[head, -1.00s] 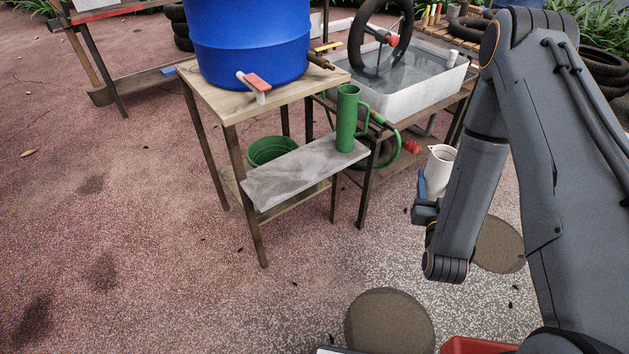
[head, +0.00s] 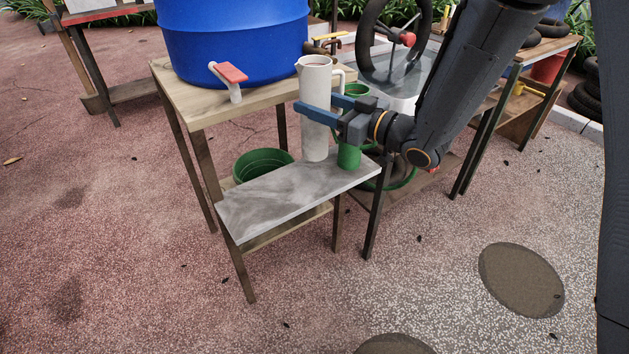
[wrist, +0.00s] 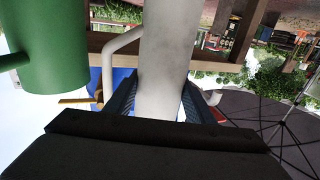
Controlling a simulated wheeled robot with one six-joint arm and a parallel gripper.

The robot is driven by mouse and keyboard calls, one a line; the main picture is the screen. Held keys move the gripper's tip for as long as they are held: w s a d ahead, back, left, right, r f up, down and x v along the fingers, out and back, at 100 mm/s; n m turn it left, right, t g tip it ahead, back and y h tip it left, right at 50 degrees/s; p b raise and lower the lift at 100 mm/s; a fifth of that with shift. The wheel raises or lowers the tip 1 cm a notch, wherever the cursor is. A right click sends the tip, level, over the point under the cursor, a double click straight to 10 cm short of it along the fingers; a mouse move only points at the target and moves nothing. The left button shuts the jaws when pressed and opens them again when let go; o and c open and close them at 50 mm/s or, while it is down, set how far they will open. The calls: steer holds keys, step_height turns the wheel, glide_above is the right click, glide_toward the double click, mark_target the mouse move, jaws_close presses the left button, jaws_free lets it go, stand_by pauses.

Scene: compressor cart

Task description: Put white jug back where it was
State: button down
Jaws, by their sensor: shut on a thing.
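The white jug (head: 315,80) is a tall, upright cylinder with a handle on its right side. It shows at or just above the grey shelf (head: 270,203) in front of the blue barrel; I cannot tell whether its base touches. My gripper (head: 308,112) is shut on the jug's body, with blue fingers on either side. In the wrist view the jug (wrist: 167,50) fills the space between the fingers. The green jug (head: 349,155) stands on the shelf just right of the white jug, partly hidden by my gripper; it also shows in the wrist view (wrist: 45,50).
The blue barrel (head: 235,40) with a red-handled tap (head: 230,75) stands on the wooden table above the shelf. A green bucket (head: 262,163) sits behind the shelf. The shelf's left part is bare.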

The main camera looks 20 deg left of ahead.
mark_target(310, 139)
steer(key=shift+s+a+r+n+g, duration=0.15)
steer(key=shift+a+n+g, duration=0.15)
steer(key=shift+a+g, duration=0.25)
steer(key=shift+a+y, duration=0.25)
steer(key=shift+y, duration=0.05)
steer(key=shift+f+b, duration=0.9)
steer(key=shift+f, duration=3.95)
steer(key=shift+f, duration=0.2)
steer(key=c, duration=0.8)
jaws_free()
steer(key=shift+r, duration=0.1)
